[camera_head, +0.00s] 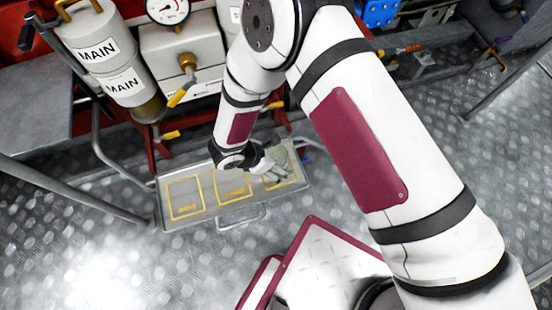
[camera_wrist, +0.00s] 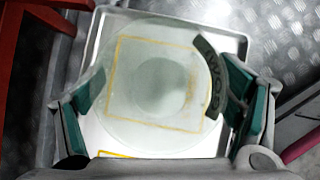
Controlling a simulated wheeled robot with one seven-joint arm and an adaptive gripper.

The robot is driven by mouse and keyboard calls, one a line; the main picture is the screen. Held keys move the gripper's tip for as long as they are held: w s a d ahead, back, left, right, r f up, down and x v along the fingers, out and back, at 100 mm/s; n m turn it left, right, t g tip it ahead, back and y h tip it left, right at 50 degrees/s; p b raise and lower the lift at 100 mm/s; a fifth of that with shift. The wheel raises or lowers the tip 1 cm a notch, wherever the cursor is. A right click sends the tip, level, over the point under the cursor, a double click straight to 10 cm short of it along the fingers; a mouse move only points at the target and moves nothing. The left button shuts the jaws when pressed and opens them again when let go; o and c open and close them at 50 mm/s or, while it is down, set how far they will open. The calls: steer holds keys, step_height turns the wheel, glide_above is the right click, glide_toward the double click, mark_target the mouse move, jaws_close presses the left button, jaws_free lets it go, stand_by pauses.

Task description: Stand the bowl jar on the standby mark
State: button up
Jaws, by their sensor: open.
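The bowl jar (camera_wrist: 150,75) is clear, with a dark label bearing pale, partly readable lettering on its right side. In the wrist view it stands between my fingers, over a yellow square outline seen through it. My gripper (camera_wrist: 165,108) is open, its green pads at the jar's left and right; whether they touch it I cannot tell.
The left square (camera_head: 186,197) and middle square (camera_head: 233,184) look empty. White canisters marked MAIN (camera_head: 105,52) and a box with a gauge (camera_head: 180,55) stand behind the tray. Railings run at left. The tread-plate floor in front of the tray is largely clear.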

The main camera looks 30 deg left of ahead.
steer(key=shift+r, duration=0.15)
steer(key=p+v, duration=0.3)
steer(key=v, duration=0.9)
steer(key=shift+p, duration=0.4)
